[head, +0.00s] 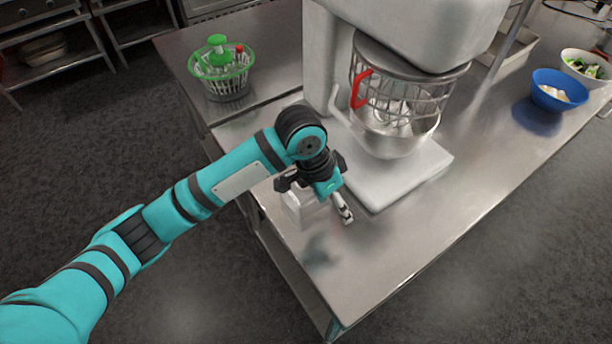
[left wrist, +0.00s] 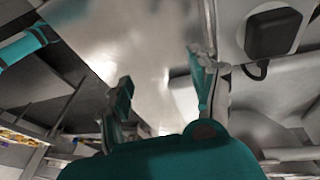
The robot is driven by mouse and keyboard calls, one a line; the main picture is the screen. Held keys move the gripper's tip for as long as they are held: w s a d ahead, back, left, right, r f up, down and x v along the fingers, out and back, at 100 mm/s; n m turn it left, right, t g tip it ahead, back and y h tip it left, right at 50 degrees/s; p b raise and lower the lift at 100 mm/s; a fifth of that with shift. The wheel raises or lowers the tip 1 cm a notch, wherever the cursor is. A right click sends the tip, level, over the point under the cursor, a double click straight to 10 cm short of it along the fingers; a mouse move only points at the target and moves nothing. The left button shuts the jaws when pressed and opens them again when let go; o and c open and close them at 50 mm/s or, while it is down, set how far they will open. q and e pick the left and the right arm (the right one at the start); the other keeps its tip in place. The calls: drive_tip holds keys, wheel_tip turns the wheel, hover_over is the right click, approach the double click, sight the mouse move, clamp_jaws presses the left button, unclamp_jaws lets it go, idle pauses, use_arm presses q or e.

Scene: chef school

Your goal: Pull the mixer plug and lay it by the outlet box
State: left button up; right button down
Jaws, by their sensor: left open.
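My left gripper (head: 338,203) hangs over the near end of the steel table, beside the white outlet box (head: 300,208). In the left wrist view its two fingers (left wrist: 162,72) are apart, with nothing between them. That view shows a black plug (left wrist: 272,33) against the pale box (left wrist: 265,10), with a short piece of dark cable below it. The plug is outside the fingers, to the right of them. In the head view I cannot make out the plug; my gripper covers part of the box. The white mixer (head: 325,60) stands behind. My right gripper is not in view.
The mixer's white base (head: 405,180) is close to the right of my gripper. A green and white salad spinner (head: 222,72) stands at the back left. A blue bowl (head: 557,90) and a white bowl (head: 588,65) stand far right. The table's near corner (head: 345,290) is clear.

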use_arm(q)
drive_tip(key=w+a+r+y, duration=0.1)
drive_tip(key=w+a+r, duration=0.1)
drive_tip(key=w+a+r+y, duration=0.1)
drive_tip(key=w+a+r, duration=0.1)
drive_tip(key=w+r, duration=0.1)
drive_tip(key=w+a+r+y, duration=0.1)
drive_tip(key=w+a+r, duration=0.1)
drive_tip(key=w, duration=0.1)
drive_tip(key=shift+w+a+r+n+y, duration=0.1)
drive_tip(key=shift+w+r+n+y, duration=0.2)
drive_tip(key=shift+n, duration=0.1)
drive_tip(key=shift+f, duration=0.15)
wheel_tip(320, 180, down, 5)
drive_tip(key=b, duration=0.6)
drive_tip(key=shift+f, duration=1.9)
drive_tip(key=shift+p, duration=0.3)
